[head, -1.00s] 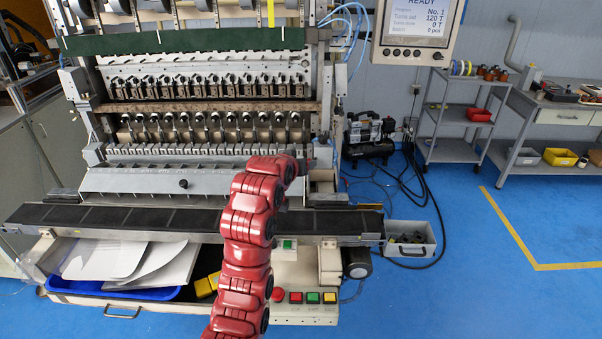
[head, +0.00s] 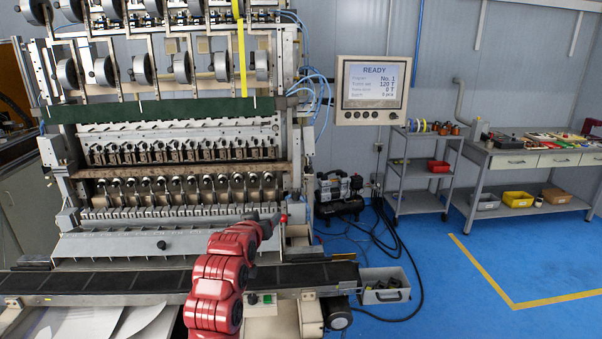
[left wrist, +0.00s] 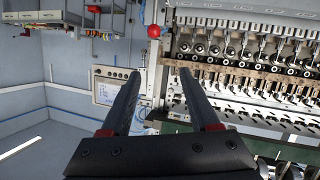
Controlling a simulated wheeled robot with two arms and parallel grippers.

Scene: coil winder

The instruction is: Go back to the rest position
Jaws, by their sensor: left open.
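My left arm is red and reaches up from the bottom of the head view in front of the coil winder (head: 100,247). Its gripper (head: 272,224) is small and dark there, by the right end of the winder's front plate, beside a small red knob (head: 284,218). In the left wrist view the two dark fingers of the left gripper (left wrist: 160,72) stand apart with nothing between them. The red ball knob (left wrist: 153,31) shows beyond the fingertips; I cannot tell whether they touch it. My right gripper is in neither view.
A dark conveyor belt (head: 100,281) runs across the winder's front. A READY screen (head: 372,90) hangs to the right. A grey bin (head: 385,296) stands at the belt's right end. A trolley (head: 418,204) and a workbench (head: 480,185) stand further right. Blue floor is clear at the right.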

